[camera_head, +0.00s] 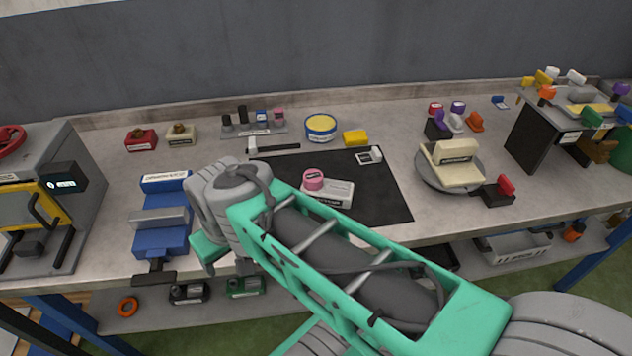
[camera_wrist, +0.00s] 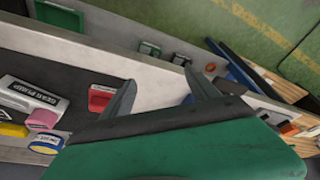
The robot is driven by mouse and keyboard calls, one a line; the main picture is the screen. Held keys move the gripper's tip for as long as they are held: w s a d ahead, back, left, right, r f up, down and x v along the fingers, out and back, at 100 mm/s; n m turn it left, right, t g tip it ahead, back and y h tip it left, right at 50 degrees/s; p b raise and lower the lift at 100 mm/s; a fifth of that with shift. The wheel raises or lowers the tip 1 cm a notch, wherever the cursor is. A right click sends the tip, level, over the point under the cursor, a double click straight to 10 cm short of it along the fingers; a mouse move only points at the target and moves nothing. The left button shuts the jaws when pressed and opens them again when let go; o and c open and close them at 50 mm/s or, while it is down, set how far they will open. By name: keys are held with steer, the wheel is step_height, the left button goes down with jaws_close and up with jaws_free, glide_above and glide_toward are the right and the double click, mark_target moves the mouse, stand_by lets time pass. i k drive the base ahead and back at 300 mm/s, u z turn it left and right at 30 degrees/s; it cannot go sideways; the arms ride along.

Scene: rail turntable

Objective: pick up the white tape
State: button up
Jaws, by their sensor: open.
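I cannot tell for sure which item is the white tape. A small white piece (camera_head: 455,123) stands between purple and orange ones at the right back of the bench. Another small white piece (camera_head: 576,76) is on the raised stand at the far right. My gripper (camera_wrist: 162,94) is open, with its two dark fingers apart and nothing between them. In the head view my arm mostly hides it, near the front edge of the bench and left of the black mat. Both white pieces are far to its right, and I make out neither in the wrist view.
A labelled pale block (camera_head: 335,194) with a pink roll (camera_head: 313,179) sits on the black mat (camera_head: 388,205). A blue vise-like fixture (camera_head: 163,236) stands at left. A cream block (camera_head: 455,158) sits on a round turntable (camera_head: 425,175).

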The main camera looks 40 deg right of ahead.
mark_target(375, 155)
steer(key=k, duration=0.5)
steer(key=z, duration=0.4)
steer(key=i, duration=0.45)
steer(key=z, duration=1.25)
